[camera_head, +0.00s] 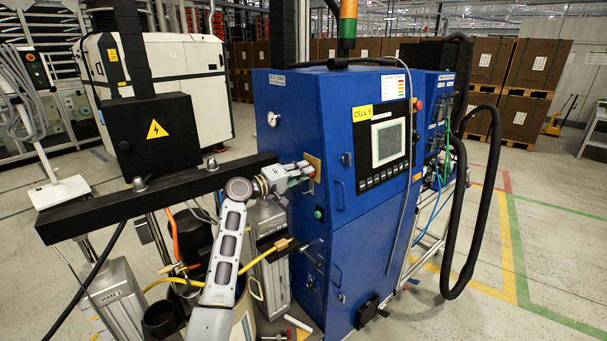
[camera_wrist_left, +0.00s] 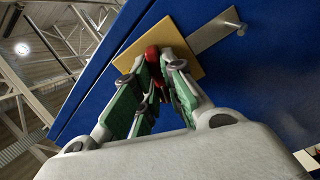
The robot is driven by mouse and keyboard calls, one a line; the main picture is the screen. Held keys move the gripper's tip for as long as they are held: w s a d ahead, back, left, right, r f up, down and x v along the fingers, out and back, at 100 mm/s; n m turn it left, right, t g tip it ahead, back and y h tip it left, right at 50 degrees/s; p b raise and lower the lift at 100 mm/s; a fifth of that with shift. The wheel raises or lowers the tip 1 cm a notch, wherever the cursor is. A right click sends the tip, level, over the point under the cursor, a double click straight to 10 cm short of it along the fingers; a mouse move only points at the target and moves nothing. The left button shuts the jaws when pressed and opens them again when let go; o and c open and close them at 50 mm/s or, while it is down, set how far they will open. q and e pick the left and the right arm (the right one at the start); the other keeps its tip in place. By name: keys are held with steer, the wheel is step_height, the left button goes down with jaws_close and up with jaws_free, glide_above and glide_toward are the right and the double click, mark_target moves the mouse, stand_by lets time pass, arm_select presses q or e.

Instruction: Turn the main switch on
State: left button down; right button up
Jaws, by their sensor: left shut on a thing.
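The main switch is a red knob (camera_wrist_left: 152,54) on a square yellow plate (camera_wrist_left: 190,62), fixed to the blue cabinet. In the head view the plate (camera_head: 315,168) shows on the cabinet's left face, and the knob is mostly hidden by the fingers. My left gripper (camera_head: 303,174) reaches that plate from the left. In the left wrist view its green-padded fingers (camera_wrist_left: 160,68) are shut on the red knob. The switch's exact turn angle cannot be told. My right gripper is in neither view.
The blue cabinet (camera_head: 345,220) has a panel screen (camera_head: 388,142) at its front. A black beam (camera_head: 150,197) and a dark box with a warning sign (camera_head: 152,135) stand left of it. A hose (camera_head: 462,230) hangs at right. Open floor (camera_head: 555,250) lies at right.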

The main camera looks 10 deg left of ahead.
arm_select(q)
steer(key=shift+f, duration=0.1)
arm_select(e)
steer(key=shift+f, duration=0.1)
arm_select(q)
steer(key=shift+f+m+b, duration=0.1)
steer(key=shift+m+b, duration=0.9)
steer(key=shift+b, duration=0.5)
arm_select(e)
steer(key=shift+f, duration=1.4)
arm_select(q)
steer(key=shift+m+b, duration=0.4)
steer(key=shift+b, duration=0.1)
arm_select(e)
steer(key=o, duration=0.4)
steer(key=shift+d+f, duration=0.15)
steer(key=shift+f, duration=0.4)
arm_select(q)
steer(key=shift+m+b, duration=0.4)
steer(key=shift+b, duration=0.1)
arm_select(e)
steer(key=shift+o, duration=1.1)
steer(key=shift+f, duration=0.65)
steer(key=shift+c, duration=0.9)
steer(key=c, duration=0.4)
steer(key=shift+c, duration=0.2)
